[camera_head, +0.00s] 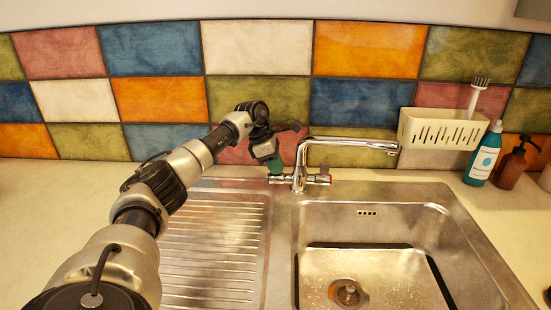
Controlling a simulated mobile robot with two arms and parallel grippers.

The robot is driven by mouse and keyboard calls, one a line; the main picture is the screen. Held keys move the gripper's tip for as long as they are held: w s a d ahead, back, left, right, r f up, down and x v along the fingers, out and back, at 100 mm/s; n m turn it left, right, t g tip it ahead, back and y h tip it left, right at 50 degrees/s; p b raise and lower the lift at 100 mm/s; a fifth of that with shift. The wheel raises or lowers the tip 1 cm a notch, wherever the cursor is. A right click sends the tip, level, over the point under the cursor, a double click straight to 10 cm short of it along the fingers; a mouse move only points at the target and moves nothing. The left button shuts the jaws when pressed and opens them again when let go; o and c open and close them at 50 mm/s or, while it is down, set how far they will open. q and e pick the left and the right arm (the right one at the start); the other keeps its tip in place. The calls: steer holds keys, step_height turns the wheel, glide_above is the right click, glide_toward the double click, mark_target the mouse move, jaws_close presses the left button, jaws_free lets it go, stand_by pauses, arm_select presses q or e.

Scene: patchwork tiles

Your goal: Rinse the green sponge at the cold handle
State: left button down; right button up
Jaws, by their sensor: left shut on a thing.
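My left gripper (272,155) reaches in from the left and is behind the drainboard, at the left side of the tap. It is shut on the green sponge (275,167), of which only a small dark green part shows. The sponge is just above the tap's left handle (277,180); I cannot tell whether they touch. The chrome tap (300,160) has its spout pointing right over the basin, and no water stream shows. Its right handle (325,179) has a red mark. The left handle's colour mark cannot be made out. My right gripper is not in view.
The steel basin (420,215) is right of the ribbed drainboard (215,245); nothing lies in it. A cream caddy with a brush (440,130), a teal bottle (483,158) and a brown pump bottle (512,165) stand at the back right. The tiled wall is close behind the tap.

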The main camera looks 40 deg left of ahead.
arm_select(q)
steer(key=c, duration=1.3)
jaws_free()
steer(key=shift+o, duration=0.2)
steer(key=v, duration=1.2)
